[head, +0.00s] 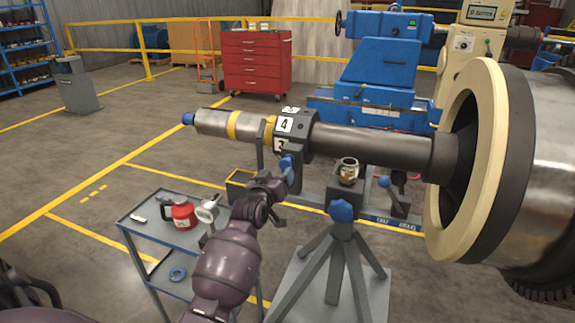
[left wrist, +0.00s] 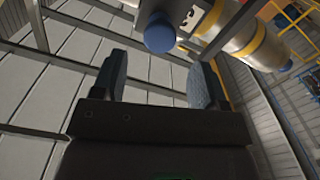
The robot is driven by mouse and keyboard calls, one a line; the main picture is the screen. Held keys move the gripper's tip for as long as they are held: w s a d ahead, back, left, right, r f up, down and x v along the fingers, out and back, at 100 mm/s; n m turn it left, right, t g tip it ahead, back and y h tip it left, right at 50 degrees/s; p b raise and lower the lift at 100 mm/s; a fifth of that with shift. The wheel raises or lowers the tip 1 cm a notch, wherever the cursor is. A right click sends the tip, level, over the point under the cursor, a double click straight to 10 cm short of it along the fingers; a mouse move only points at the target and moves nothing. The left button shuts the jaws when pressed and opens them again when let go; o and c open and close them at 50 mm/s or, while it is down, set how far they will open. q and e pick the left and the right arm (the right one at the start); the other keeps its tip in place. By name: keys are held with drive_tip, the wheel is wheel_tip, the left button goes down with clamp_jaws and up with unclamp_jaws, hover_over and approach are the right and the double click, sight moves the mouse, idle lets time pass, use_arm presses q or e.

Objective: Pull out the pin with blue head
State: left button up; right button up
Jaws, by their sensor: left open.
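The pin's blue round head (head: 286,161) shows at the black clamp block (head: 299,140) with labels 4 and 3, which sits around the long shaft. My left gripper (head: 284,180) is just below and in front of this head, its fingers partly hard to make out. In the left wrist view the blue head (left wrist: 159,33) lies just beyond the fingertips, roughly midway between them. The fingers of my left gripper (left wrist: 158,78) are apart with nothing between them. The pin's shank is hidden behind its head. My right gripper is not in view.
A grey cart (head: 147,213) with a red can (head: 183,214) stands left of my arm. The large rotor disc (head: 470,160) fills the right side.

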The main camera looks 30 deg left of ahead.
sight(284, 165)
use_arm(q)
drive_tip(key=x, duration=0.6)
drive_tip(key=shift+w+b, duration=0.35)
